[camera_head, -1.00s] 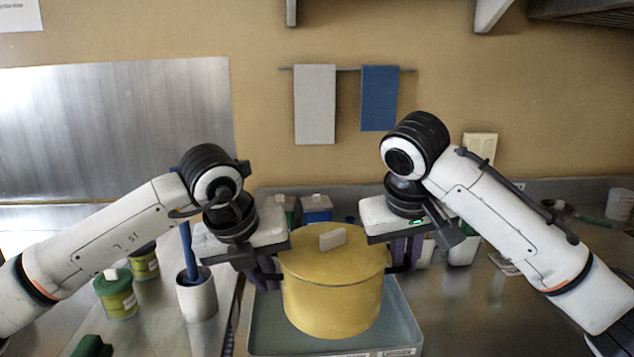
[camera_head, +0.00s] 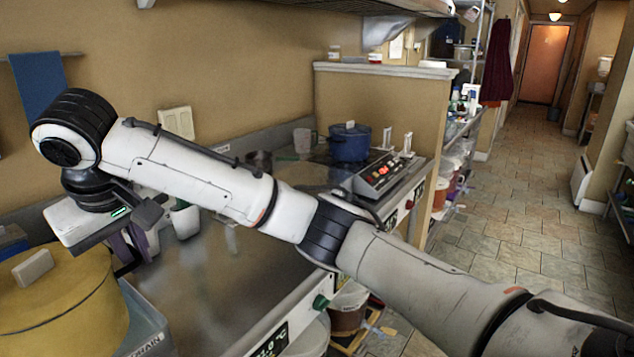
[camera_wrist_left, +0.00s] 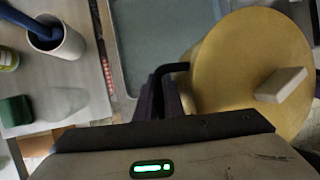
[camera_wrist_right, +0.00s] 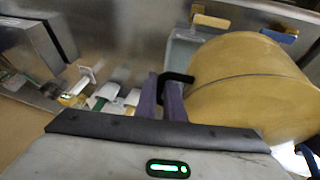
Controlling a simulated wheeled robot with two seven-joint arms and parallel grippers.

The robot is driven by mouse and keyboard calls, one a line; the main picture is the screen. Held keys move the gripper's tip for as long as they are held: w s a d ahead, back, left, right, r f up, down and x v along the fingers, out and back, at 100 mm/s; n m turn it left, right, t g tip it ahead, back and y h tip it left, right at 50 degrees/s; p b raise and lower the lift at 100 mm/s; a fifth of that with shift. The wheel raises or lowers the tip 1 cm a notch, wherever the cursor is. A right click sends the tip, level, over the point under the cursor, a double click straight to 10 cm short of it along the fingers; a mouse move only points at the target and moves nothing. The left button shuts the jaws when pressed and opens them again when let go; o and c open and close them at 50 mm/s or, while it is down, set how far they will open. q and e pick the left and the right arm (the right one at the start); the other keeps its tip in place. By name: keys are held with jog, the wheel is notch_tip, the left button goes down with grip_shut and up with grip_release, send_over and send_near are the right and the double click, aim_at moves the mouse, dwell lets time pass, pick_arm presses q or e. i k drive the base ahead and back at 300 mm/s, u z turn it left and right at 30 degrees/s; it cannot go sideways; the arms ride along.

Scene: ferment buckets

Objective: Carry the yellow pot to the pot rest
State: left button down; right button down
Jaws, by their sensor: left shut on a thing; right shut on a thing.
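The yellow pot (camera_head: 75,305) with a pale lid knob is cut off at the lower left of the head view. It shows larger in the left wrist view (camera_wrist_left: 235,75) and the right wrist view (camera_wrist_right: 250,85). My right gripper (camera_head: 128,250) is shut on the black handle on the pot's right side; its purple fingers (camera_wrist_right: 172,98) show in its wrist view. My left gripper (camera_wrist_left: 166,95) is shut on the opposite black handle and is outside the head view. I cannot tell whether the pot touches the tray below. I cannot make out which surface is the pot rest.
The blue-grey tray (camera_head: 150,325) lies under the pot. Right of it is bare steel counter (camera_head: 235,275), with a blue lidded pot (camera_head: 350,142) and a control panel (camera_head: 380,174) farther along. A white cup (camera_wrist_left: 55,38) and green block (camera_wrist_left: 15,110) are near my left gripper.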

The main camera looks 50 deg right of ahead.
aim_at(312, 182)
jog(key=z, duration=0.5)
jog(key=k, duration=0.65)
jog(key=z, duration=0.95)
jog(key=k, duration=0.65)
jog(key=z, duration=1)
jog(key=i, duration=2.75)
jog(key=u, duration=0.65)
jog(key=i, duration=0.65)
jog(key=u, duration=1.45)
jog(key=i, duration=0.7)
jog(key=u, duration=0.6)
